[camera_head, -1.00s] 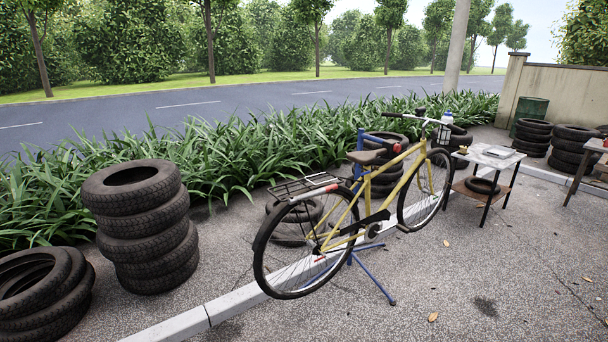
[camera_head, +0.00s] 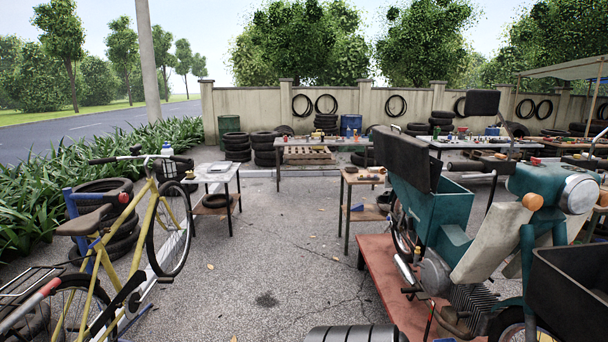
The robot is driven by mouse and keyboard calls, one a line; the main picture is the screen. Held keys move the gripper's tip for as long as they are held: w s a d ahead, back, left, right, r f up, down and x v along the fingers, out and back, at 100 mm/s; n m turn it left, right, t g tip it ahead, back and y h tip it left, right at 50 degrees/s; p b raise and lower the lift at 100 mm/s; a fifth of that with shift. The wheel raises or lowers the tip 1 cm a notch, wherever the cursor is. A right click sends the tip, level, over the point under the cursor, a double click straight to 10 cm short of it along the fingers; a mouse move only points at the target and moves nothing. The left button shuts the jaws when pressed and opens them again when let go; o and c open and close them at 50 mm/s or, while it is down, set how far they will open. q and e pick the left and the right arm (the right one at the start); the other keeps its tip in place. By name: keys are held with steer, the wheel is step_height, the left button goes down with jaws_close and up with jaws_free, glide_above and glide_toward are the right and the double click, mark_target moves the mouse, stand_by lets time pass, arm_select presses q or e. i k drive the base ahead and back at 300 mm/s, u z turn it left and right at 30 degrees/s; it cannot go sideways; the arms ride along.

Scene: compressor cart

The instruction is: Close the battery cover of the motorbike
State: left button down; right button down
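A teal motorbike (camera_head: 452,205) stands on a low reddish platform (camera_head: 385,285) at the right, partly cut off by the right and bottom edges. A dark, flat panel (camera_head: 408,130) stands tilted up over its teal box-like body. Pale cream panels (camera_head: 493,243) show lower on its side, above the grey engine (camera_head: 470,300). Which part is the battery cover, I cannot tell for certain. Neither of my grippers shows in this view.
A yellow bicycle (camera_head: 152,215) stands at the left. A small white-topped table (camera_head: 215,172) and a wooden table (camera_head: 362,178) stand ahead. A black bin (camera_head: 570,298) is at lower right. Open pavement (camera_head: 285,235) lies between.

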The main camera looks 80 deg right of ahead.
mark_target(436, 165)
steer(key=z, duration=2.75)
steer(key=i, duration=1)
steer(key=z, duration=0.65)
